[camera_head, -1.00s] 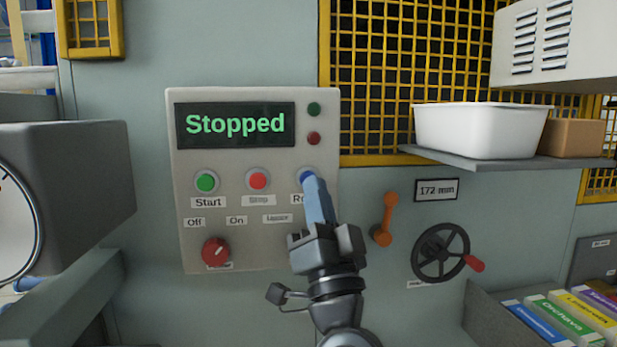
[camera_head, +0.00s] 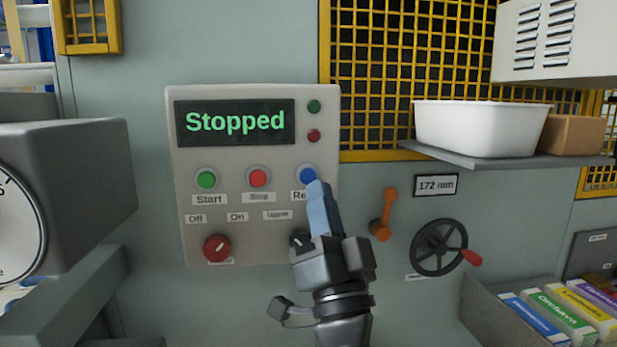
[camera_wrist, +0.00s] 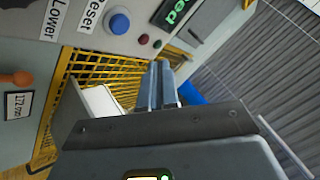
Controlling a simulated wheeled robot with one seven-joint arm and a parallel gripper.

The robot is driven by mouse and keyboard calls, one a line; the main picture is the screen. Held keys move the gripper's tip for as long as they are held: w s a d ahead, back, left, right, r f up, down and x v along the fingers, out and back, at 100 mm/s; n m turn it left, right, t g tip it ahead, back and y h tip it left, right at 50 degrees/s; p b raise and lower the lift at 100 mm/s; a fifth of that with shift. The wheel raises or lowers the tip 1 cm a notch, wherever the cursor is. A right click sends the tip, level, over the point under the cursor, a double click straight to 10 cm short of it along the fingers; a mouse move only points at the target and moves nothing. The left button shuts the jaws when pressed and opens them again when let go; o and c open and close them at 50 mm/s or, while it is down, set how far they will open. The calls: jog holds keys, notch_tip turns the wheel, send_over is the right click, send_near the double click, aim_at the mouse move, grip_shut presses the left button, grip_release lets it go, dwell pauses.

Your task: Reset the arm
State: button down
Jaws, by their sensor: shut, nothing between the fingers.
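My gripper (camera_head: 318,190) is shut and empty, with its blue fingers pointing up in front of the control panel (camera_head: 240,245). Its fingertips overlap the lower right of the blue button (camera_head: 308,174) in the head view; the button's label is partly hidden behind them. In the wrist view the shut fingers (camera_wrist: 160,68) appear apart from the blue button (camera_wrist: 118,21), which is in full view beside the word "Reset". The display (camera_head: 236,122) reads "Stopped" in green.
A green button (camera_head: 206,180), a red button (camera_head: 258,178) and a red knob (camera_head: 216,248) are on the panel. An orange lever (camera_head: 386,214) and a handwheel (camera_head: 439,248) are to the right. A white bin (camera_head: 480,130) stands on a shelf above them.

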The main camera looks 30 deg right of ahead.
jog(key=s+f+n+g+y, duration=0.4)
jog(key=s+f+n+g, duration=0.15)
jog(key=s+f, duration=1.25)
jog(key=s+f+n+g, duration=0.2)
jog(key=s+f+g, duration=0.1)
jog(key=s, duration=0.7)
jog(key=s+f+n+g+y, duration=0.1)
jog(key=s+f, duration=0.4)
jog(key=s, duration=0.5)
jog(key=shift+s+d+f+n+g+y, duration=0.3)
jog(key=shift+n+g, duration=0.35)
jog(key=shift+g, duration=0.5)
jog(key=shift+w+a+f, duration=0.1)
